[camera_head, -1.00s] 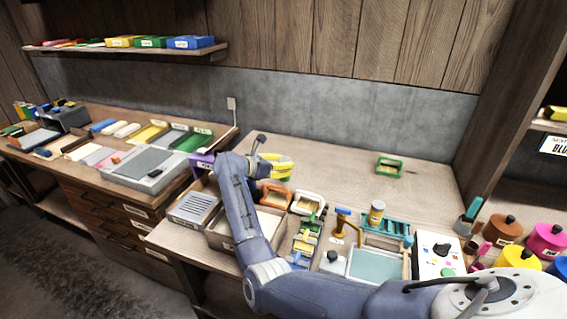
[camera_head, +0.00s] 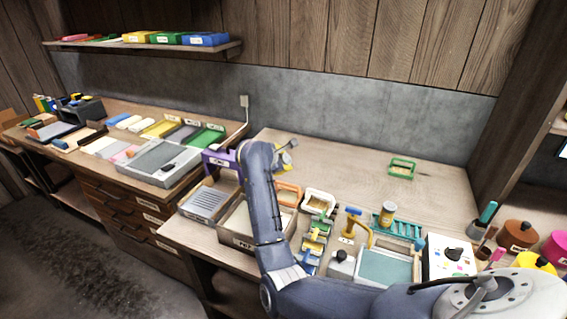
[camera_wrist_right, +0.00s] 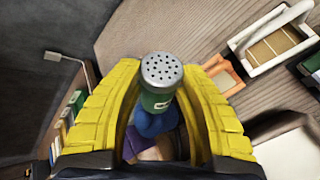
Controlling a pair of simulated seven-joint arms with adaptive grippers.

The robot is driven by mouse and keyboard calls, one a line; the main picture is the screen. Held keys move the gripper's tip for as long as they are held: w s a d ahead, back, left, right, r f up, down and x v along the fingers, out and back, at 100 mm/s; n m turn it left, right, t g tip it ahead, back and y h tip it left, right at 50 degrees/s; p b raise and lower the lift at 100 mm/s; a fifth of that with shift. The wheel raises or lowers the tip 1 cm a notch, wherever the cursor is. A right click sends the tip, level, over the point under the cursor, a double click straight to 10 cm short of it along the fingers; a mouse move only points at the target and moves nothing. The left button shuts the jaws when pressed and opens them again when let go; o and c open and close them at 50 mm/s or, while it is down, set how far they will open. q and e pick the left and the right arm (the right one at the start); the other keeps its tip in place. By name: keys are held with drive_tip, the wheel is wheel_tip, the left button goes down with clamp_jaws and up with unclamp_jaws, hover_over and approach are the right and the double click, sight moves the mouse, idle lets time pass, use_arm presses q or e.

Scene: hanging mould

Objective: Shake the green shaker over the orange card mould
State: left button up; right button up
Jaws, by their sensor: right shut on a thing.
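My right gripper (camera_head: 284,160) is above the back part of the bench, mostly hidden behind my own wrist in the head view. In the right wrist view its yellow fingers (camera_wrist_right: 157,78) are shut on the green shaker (camera_wrist_right: 158,98), which has a grey metal lid with holes facing the camera. The shaker cannot be made out in the head view. The orange card mould (camera_head: 290,193) is a small frame partly behind my forearm. It shows in the wrist view (camera_wrist_right: 226,78) to the right of the shaker, apart from it. My left gripper is not in view.
A purple frame (camera_head: 222,158) stands left of my wrist. A white frame (camera_head: 319,204) is beside the orange mould. A green frame (camera_head: 402,168) lies on the mostly clear back of the bench.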

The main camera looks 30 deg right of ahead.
drive_tip(key=m+t+y, duration=0.2)
drive_tip(key=m+t, duration=0.1)
drive_tip(key=shift+r+t, duration=0.3)
drive_tip(key=shift+r, duration=0.1)
wheel_tip(320, 180, down, 2)
drive_tip(key=m+t+y, duration=0.1)
drive_tip(key=m+t, duration=0.2)
idle(1.8)
drive_tip(key=shift+r+n+g+h, duration=0.3)
drive_tip(key=shift+r+n+g, duration=0.1)
drive_tip(key=shift+n+g, duration=0.6)
drive_tip(key=shift+r+n+g+h, duration=0.15)
drive_tip(key=shift+n+g+h, duration=0.25)
drive_tip(key=shift+n+g, duration=0.55)
